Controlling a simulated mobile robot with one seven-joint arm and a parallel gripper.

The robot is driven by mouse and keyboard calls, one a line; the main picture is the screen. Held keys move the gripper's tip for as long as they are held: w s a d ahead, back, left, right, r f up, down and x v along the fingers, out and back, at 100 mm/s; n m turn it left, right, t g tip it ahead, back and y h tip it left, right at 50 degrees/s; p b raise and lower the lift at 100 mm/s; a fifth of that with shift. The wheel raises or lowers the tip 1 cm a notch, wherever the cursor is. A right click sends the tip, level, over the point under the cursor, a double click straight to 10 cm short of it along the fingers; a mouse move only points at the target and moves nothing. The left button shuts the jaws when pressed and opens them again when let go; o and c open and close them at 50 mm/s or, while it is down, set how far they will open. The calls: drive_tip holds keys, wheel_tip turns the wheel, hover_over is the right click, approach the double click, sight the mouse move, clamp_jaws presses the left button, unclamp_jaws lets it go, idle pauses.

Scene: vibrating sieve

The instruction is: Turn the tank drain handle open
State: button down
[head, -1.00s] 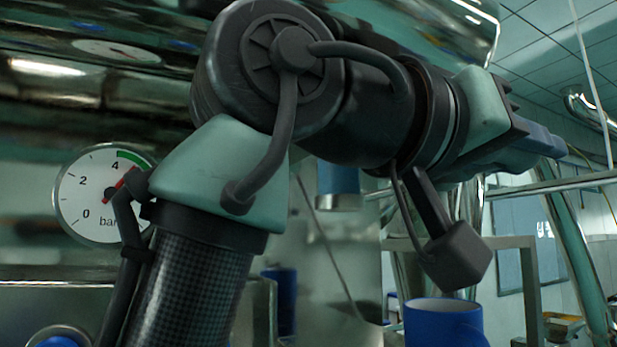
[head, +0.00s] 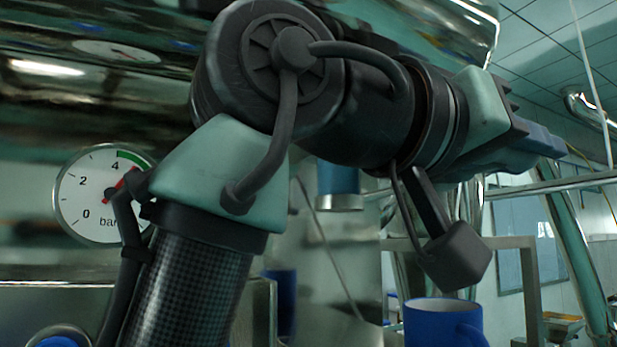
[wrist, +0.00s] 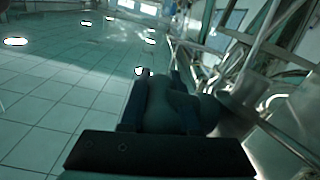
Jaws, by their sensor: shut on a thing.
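My gripper (head: 560,147) reaches to the right at the far end of my arm in the head view, its fingers seen side-on. In the wrist view my gripper (wrist: 162,76) has its two dark blue fingers closed around a dark, rounded thing (wrist: 168,108). This looks like the tank drain handle, though it is dim and its full shape is hidden. How far the handle is turned cannot be told. In the head view I cannot make out the handle at the fingertips.
A round pressure gauge (head: 82,205) is at the left. A blue mug (head: 440,322) stands at the lower right, below my arm. Metal rails and pipes (wrist: 235,70) lie right of the fingers in the wrist view. Open tiled floor (wrist: 70,95) is to the left.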

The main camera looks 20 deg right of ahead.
drive_tip(key=c, duration=0.7)
unclamp_jaws()
drive_tip(key=shift+a+f+b, duration=0.15)
drive_tip(key=shift+a+b, duration=0.3)
drive_tip(key=shift+a, duration=0.1)
drive_tip(key=a+b, duration=0.1)
drive_tip(key=a, duration=0.3)
drive_tip(key=s+a+b, duration=0.1)
drive_tip(key=a+b, duration=0.1)
drive_tip(key=a, duration=0.2)
drive_tip(key=a+b, duration=0.2)
drive_tip(key=a, duration=0.1)
drive_tip(key=shift+s+a, duration=0.15)
drive_tip(key=shift+a, duration=0.25)
